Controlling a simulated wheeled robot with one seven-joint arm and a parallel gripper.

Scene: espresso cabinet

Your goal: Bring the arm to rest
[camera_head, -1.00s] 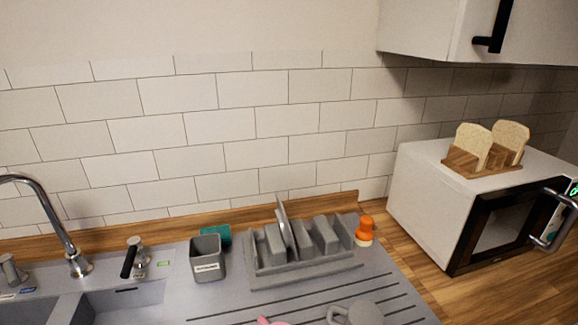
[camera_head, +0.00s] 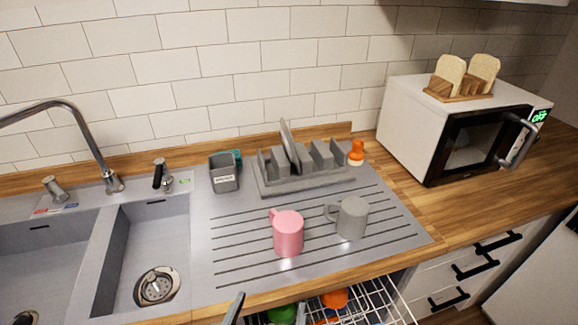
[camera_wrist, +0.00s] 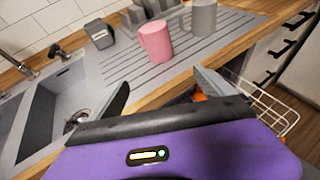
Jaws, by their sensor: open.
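My gripper (camera_wrist: 160,97) is open and empty in the wrist view, its two fingers spread wide. It is in front of the counter's front edge, with the sink to its left and the drainboard ahead.
A white wire rack (camera_head: 385,301) with coloured items is pulled out below the counter edge, close to my gripper. A dish rack (camera_head: 305,180), grey cup holder (camera_head: 223,175), faucet (camera_head: 80,130) and microwave (camera_head: 425,120) stand behind. Drawers with black handles (camera_head: 475,268) are at right.

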